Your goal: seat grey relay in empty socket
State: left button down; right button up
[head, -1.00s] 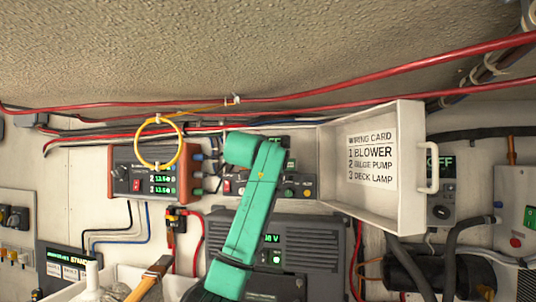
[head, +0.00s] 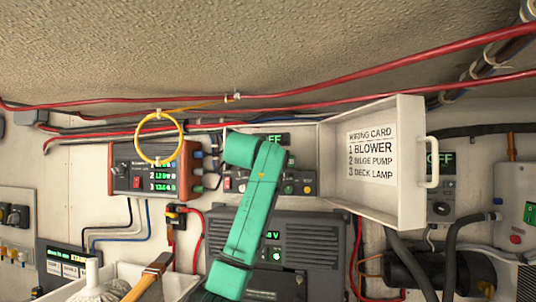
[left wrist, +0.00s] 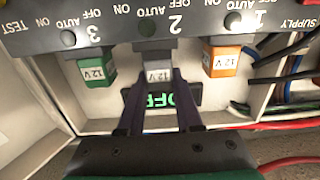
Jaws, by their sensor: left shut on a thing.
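The grey relay (left wrist: 158,73), labelled 12 V, is between the fingers of my left gripper (left wrist: 158,92) in the left wrist view. The gripper is shut on it. The relay is at position 2 of the dark panel (left wrist: 190,22), its plug end against or very close to the panel; I cannot tell how deep it sits. A green relay (left wrist: 97,76) is at position 3 and an orange relay (left wrist: 220,65) at position 1. In the head view my teal left arm covers part of the panel and hides the gripper and relay. My right gripper is not in view.
An open white cover (head: 405,190) with a wiring card (head: 371,160) stands to the right. A red-sided meter box (head: 155,170) and a yellow loop (head: 160,138) are at left. A green OFF display (left wrist: 160,98) lies behind the fingers; wires (left wrist: 285,85) run at the wrist view's right.

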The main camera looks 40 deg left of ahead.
pick_arm(q)
jog(key=shift+f+b, duration=0.35)
jog(key=shift+f, duration=0.15)
jog(key=c, duration=0.5)
grip_release()
jog(key=shift+s+d+b, duration=0.15)
jog(key=shift+s+b, duration=0.1)
jog(key=shift+b, duration=0.1)
jog(key=b+v, duration=0.7)
jog(key=v, duration=0.7)
jog(key=shift+r, duration=0.15)
